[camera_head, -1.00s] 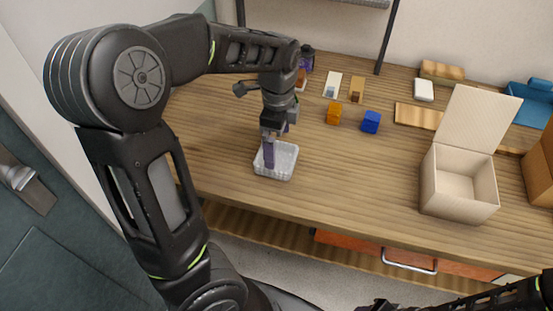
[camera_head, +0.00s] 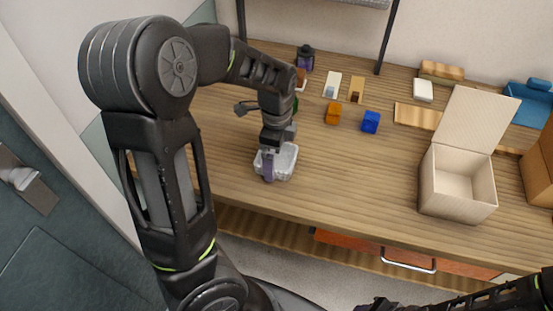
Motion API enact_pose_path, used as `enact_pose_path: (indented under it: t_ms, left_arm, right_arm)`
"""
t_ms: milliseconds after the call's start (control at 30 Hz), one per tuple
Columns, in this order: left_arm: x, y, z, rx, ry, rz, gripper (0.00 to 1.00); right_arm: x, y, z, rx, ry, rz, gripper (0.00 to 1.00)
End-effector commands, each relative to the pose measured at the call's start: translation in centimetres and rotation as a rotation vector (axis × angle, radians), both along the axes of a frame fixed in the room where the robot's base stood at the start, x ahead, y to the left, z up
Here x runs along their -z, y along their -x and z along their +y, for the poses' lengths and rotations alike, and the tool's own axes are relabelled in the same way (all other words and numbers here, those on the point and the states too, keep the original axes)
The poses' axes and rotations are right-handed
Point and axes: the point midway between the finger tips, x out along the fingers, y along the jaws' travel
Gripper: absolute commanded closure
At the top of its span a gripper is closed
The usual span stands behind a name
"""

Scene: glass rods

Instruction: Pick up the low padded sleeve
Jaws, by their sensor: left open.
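The low padded sleeve (camera_head: 287,161) appears to be the low, whitish, quilted-looking piece near the front left of the wooden table. My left gripper (camera_head: 268,167) points down over it, with a purple finger against or inside its near-left part. The gripper is open, but its wrist hides the sleeve's far-left part and the gap between the fingers. Whether the fingers touch the sleeve I cannot tell. Part of my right gripper (camera_head: 376,304) shows at the bottom edge, mostly cut off, its jaws unclear.
An orange block (camera_head: 333,113) and a blue block (camera_head: 371,122) stand behind, to the right. An open beige box (camera_head: 458,187) stands at the right. A dark purple jar (camera_head: 305,58) stands at the back. The table (camera_head: 350,190) between sleeve and box is clear.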

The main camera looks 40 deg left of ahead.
Motion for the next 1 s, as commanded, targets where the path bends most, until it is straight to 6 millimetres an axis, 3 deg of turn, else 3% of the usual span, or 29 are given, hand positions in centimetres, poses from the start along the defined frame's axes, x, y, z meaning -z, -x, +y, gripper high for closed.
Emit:
enact_pose_path:
  t_ms: [67,700,1000]
  left_arm:
    - [-0.02,-0.01,0.0,0.0,0.0,0.0,0.0]
    - [-0.02,-0.01,0.0,0.0,0.0,0.0,0.5]
    - [-0.43,-0.08,-0.01,0.0,0.0,-0.002,0.5]
  right_arm:
    - [0.0,0.0,0.0,0.0,0.0,0.0,0.64]
    - [-0.01,0.0,0.0,0.0,0.0,0.0,0.64]
    - [0.01,-0.01,0.0,0.0,0.0,0.0,0.64]
